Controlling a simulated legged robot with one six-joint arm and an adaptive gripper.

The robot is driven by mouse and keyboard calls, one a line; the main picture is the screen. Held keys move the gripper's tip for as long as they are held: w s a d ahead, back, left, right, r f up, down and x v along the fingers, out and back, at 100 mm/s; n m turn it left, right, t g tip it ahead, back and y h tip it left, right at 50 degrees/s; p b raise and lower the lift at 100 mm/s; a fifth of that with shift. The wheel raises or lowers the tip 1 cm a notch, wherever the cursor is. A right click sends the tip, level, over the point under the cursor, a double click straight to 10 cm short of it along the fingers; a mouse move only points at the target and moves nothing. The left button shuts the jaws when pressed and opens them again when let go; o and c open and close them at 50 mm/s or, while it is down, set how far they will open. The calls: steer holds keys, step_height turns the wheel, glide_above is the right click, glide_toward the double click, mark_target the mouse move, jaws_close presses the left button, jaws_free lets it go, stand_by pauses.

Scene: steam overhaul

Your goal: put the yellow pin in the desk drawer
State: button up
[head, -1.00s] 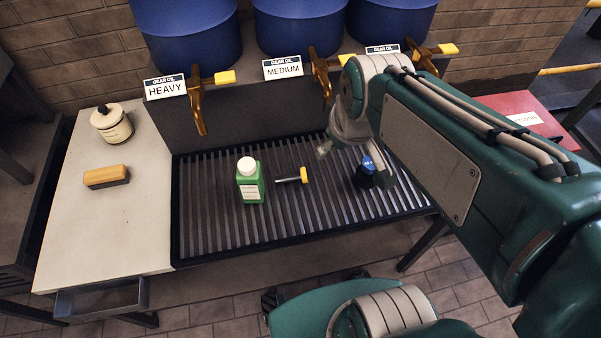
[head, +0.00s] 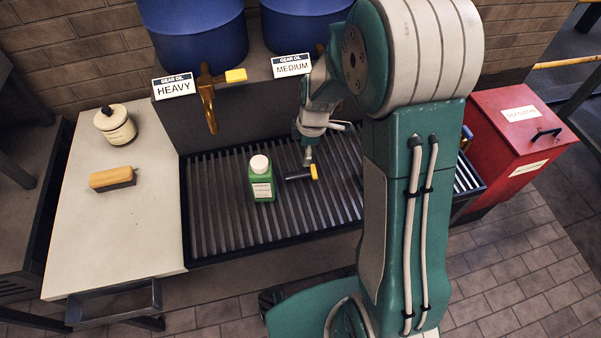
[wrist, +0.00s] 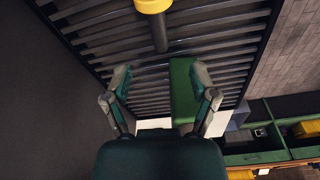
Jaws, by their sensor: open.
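The yellow pin (head: 314,172) lies on the slatted drain grate, its yellow head to the right and its dark shaft pointing left. In the wrist view the yellow head (wrist: 152,6) is at the top edge, with the shaft (wrist: 160,38) running down from it. My gripper (head: 308,158) is above the grate, close by the pin in the head view. In the wrist view my gripper (wrist: 160,76) is open, with no pin between its fingers. The desk drawer (head: 115,311) stands pulled out at the pale desk's front left; its inside looks empty.
A green bottle (head: 262,184) stands on the grate (head: 222,215) just left of the pin. The desk (head: 100,235) holds a yellow-topped brush (head: 112,178) and a cream pot (head: 115,127). Blue oil drums with brass taps hang behind. A red bin (head: 510,150) stands right.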

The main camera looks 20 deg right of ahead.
mark_target(301, 172)
step_height(301, 172, down, 5)
steer(key=shift+d+r, duration=0.1)
steer(key=f, duration=0.1)
steer(key=a+f, duration=0.1)
steer(key=f, duration=0.3)
steer(key=shift+w+a, duration=0.15)
steer(key=shift+w, duration=0.1)
steer(key=shift+f, duration=0.3)
steer(key=shift+c, duration=0.2)
jaws_close()
